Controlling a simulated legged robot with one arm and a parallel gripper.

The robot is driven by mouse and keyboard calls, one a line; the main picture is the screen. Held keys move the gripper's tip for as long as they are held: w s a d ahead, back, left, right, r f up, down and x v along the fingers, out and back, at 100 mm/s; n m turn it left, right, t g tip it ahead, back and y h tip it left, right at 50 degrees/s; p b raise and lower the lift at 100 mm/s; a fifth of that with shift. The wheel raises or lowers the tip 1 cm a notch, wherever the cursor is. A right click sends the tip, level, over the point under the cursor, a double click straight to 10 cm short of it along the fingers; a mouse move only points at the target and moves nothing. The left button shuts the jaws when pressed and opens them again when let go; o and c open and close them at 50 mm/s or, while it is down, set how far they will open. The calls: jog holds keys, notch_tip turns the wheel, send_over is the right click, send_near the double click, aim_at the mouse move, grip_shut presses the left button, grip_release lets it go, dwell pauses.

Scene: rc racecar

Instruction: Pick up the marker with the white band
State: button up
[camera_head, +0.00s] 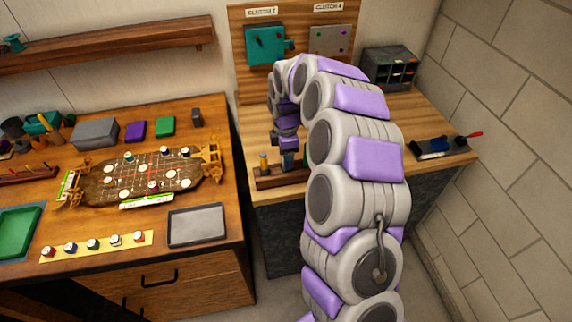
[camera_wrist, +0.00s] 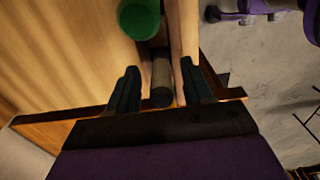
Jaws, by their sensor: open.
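My gripper (camera_head: 288,160) points down at the right-hand workbench, over a wooden rack (camera_head: 268,181). In the wrist view my gripper (camera_wrist: 160,76) is open, with a dark fingertip on each side of a dark grey upright cylinder (camera_wrist: 161,76). A gap shows on both sides of this cylinder. A green round-topped piece (camera_wrist: 140,18) stands beyond it. I cannot make out a white band on any of these pieces, so I cannot tell which is the marker.
A black device with a red lever (camera_head: 440,146) sits at the right.

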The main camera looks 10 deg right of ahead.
jog(key=shift+a, duration=0.2)
jog(key=shift+c, duration=0.9)
jog(key=shift+d, duration=0.15)
grip_shut()
jog(key=shift+r, duration=0.15)
notch_tip(320, 180, up, 10)
jog(key=shift+f+p, duration=0.1)
jog(key=shift+p, duration=1.05)
